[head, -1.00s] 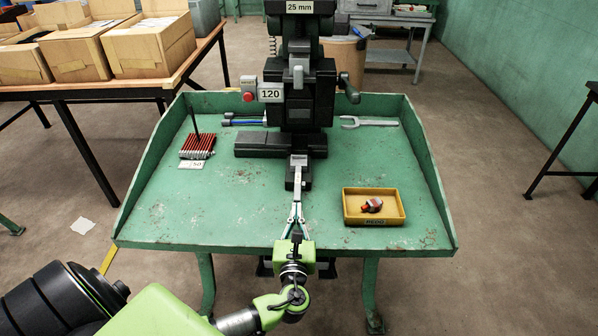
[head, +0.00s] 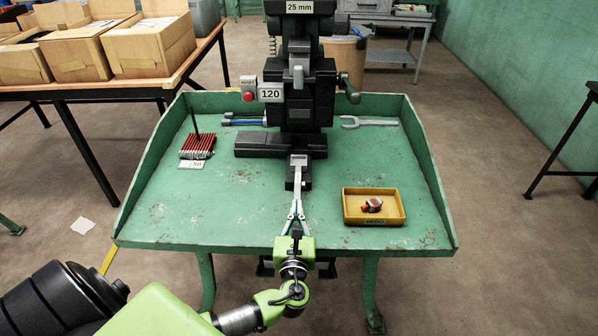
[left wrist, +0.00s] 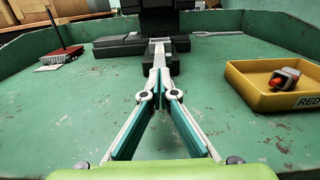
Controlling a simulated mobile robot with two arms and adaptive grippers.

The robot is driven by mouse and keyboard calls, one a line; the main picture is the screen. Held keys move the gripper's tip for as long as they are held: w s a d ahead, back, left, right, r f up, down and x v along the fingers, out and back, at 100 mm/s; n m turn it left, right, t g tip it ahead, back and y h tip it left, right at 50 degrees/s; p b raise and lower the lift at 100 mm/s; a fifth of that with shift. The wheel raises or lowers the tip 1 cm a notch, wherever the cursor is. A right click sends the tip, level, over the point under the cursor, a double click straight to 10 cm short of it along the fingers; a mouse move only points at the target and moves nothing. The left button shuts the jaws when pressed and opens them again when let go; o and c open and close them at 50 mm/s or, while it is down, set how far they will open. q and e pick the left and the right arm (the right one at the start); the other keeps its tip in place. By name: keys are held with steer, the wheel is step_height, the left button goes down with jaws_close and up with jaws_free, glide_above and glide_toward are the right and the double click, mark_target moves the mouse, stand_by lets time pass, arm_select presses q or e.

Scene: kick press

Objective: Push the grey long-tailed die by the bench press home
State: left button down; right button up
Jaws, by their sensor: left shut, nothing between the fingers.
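The grey long-tailed die (head: 299,161) sits in the dark bed at the front of the bench press (head: 299,95). Its narrow tail points towards me. It also shows in the left wrist view (left wrist: 159,50). My left gripper (head: 297,205) is shut and empty, in line behind the die. In the left wrist view the closed fingertips (left wrist: 161,74) are at the tail's near end. They look touching or very close; I cannot tell which. The fingertips hide part of the tail. My right gripper is not in view.
A yellow tray (head: 346,219) with a small red and grey part (head: 372,205) stands at the right. A rack of red pins (head: 197,146) is at the left. A wrench (head: 370,122) lies behind. The green bench has raised sides and free room around the press front.

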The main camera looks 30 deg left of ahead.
mark_target(298, 183)
arm_select(q)
steer(key=shift+x, duration=1.35)
stand_by(1.1)
steer(key=shift+b+x, duration=1.2)
steer(key=shift+x, duration=2.2)
stand_by(2.1)
